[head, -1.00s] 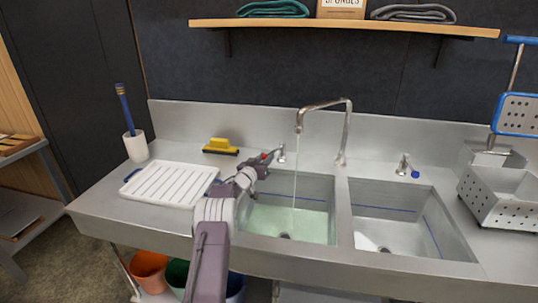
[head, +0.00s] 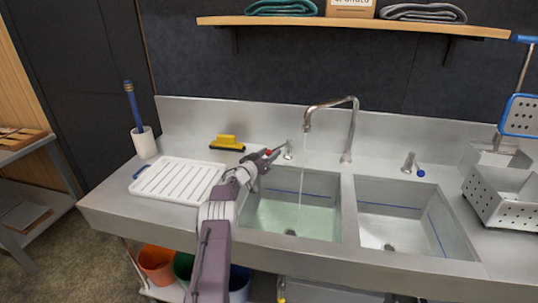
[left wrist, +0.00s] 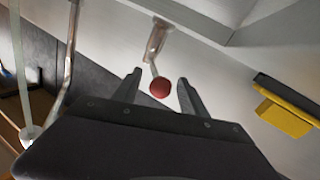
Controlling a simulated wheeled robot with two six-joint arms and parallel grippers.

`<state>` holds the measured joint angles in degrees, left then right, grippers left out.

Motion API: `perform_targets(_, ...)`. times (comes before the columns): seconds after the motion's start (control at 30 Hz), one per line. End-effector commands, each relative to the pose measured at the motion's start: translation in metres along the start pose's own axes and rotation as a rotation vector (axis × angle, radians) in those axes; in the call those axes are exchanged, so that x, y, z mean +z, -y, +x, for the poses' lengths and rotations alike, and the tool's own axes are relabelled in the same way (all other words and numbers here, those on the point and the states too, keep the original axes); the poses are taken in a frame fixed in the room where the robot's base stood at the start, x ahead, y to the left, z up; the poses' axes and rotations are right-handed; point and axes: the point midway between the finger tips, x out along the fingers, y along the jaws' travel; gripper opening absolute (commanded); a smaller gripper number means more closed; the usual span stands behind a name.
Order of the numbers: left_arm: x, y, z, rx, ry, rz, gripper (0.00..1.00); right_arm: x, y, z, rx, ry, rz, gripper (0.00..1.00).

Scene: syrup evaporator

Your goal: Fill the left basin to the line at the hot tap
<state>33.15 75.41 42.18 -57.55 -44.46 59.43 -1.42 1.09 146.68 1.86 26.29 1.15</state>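The hot tap (head: 288,149) stands behind the left basin; its lever ends in a red knob, clear in the left wrist view (left wrist: 160,88). My left gripper (head: 271,154) is at this lever. In the left wrist view its two fingers (left wrist: 160,79) are apart, with the red knob between them and gaps showing at both sides. A thin stream of water runs from the spout (head: 308,126) into the left basin (head: 325,181). Pale green water (head: 288,217) covers its bottom, with its surface below the blue line (head: 290,192). My right gripper is out of view.
The right basin (head: 400,195) has a blue line too; the blue-knobbed tap (head: 413,166) stands behind it. A perforated metal basket (head: 497,203) stands at the right.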

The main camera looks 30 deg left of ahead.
Motion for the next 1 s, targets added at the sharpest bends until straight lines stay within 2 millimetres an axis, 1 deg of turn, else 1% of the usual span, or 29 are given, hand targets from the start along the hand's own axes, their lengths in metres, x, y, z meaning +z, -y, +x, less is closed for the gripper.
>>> perform_targets(0.2, 0.001, 0.0, 0.0, 0.0, 0.002, 0.0, 0.5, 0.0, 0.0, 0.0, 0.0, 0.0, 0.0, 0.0)
perform_targets(0.27, -0.002, -0.001, 0.0, 0.0, 0.001, 0.0, 0.5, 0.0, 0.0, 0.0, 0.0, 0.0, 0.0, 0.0)
perform_targets(0.37, -0.013, -0.003, 0.0, 0.0, 0.0, 0.0, 0.5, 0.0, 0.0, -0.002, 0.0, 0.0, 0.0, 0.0)
perform_targets(0.47, -0.034, -0.007, 0.001, 0.001, -0.002, 0.002, 0.5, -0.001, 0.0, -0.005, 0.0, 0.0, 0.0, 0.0)
perform_targets(0.5, -0.044, -0.009, 0.001, 0.001, -0.003, 0.003, 0.5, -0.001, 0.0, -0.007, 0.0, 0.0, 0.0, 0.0)
perform_targets(0.57, -0.044, -0.022, 0.002, 0.004, 0.002, -0.002, 0.5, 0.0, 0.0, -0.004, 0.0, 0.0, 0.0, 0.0)
perform_targets(0.63, -0.049, -0.036, 0.002, 0.003, 0.002, -0.002, 0.5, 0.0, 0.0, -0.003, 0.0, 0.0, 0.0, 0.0)
perform_targets(0.8, -0.066, -0.084, 0.005, 0.005, 0.001, 0.0, 0.5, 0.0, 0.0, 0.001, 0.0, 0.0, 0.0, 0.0)
perform_targets(0.9, -0.074, -0.107, 0.007, 0.004, 0.001, 0.0, 0.5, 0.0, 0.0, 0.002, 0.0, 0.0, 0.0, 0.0)
perform_targets(1.0, -0.08, -0.123, 0.008, 0.002, 0.001, 0.0, 0.5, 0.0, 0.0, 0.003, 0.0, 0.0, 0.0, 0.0)
